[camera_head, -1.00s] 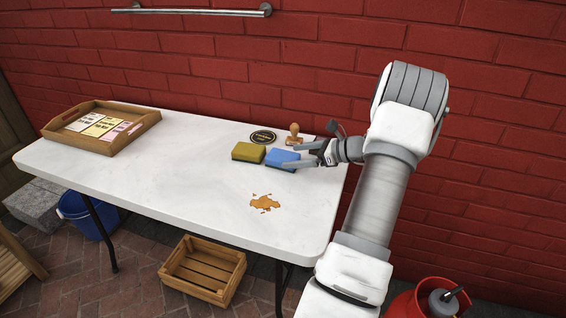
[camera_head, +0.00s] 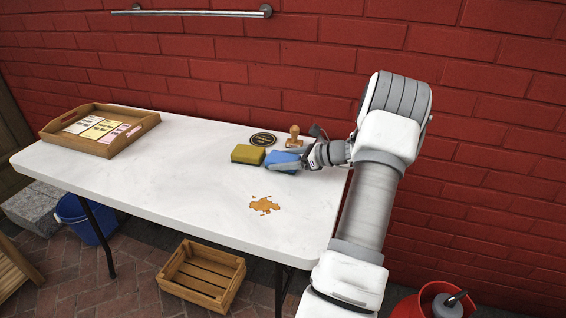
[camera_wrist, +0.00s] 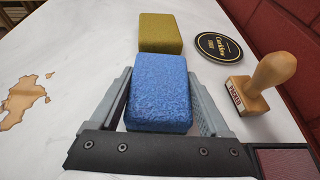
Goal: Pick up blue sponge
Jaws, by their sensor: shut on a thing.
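The blue sponge (camera_head: 282,161) lies on the white table near its right end, beside a yellow-green sponge (camera_head: 248,154). My gripper (camera_head: 287,163) has its fingers on both sides of the blue sponge and is shut on it. In the wrist view the blue sponge (camera_wrist: 160,92) sits between the two grey fingers (camera_wrist: 160,103), with the yellow-green sponge (camera_wrist: 160,32) just beyond it. The blue sponge appears to be at table level; I cannot tell whether it is lifted.
A wooden stamp (camera_head: 295,136) and a round black coaster (camera_head: 263,138) stand close behind the sponges. A brown spill (camera_head: 264,205) lies toward the front. A wooden tray (camera_head: 100,130) with cards is at the far left. The table's middle (camera_head: 170,175) is clear. A red brick wall rises behind.

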